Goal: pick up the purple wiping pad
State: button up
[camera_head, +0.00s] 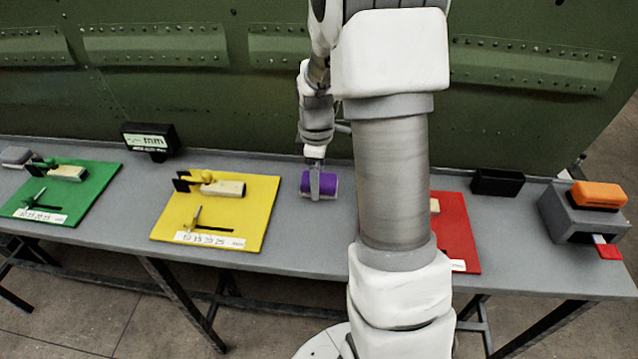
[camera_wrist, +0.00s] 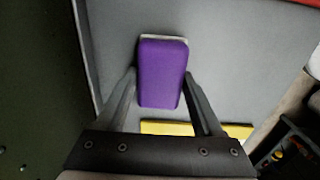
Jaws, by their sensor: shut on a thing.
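The purple wiping pad (camera_head: 306,183) is on the grey bench, between the yellow board and my arm. It has a pale layer on one side. In the wrist view the pad (camera_wrist: 163,72) lies between my two fingers, which touch its long sides. My gripper (camera_head: 315,185) points down from above and is shut on the pad. The pad appears at bench level; I cannot tell whether it is lifted clear. My gripper also shows in the wrist view (camera_wrist: 162,95).
The grey bench (camera_head: 300,235) holds a yellow board (camera_head: 255,215), a green board (camera_head: 90,190) and a partly hidden red board (camera_head: 457,235). A black display (camera_head: 150,140), a black box (camera_head: 497,182) and a grey device (camera_head: 570,215) stand on it. A green riveted panel (camera_head: 230,90) rises behind.

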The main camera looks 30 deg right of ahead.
aim_at(321, 178)
jog(key=shift+r, duration=0.55)
jog(key=r, duration=0.2)
jog(key=d+r+p, duration=0.1)
jog(key=shift+s+r, duration=0.25)
jog(key=shift+r, duration=0.15)
jog(key=s+d+r, duration=0.5)
jog(key=d+r, duration=0.1)
jog(key=d, duration=0.3)
jog(key=shift+s+p, duration=0.35)
jog(key=shift+p, duration=0.1)
jog(key=o, duration=0.7)
jog(key=c, duration=0.5)
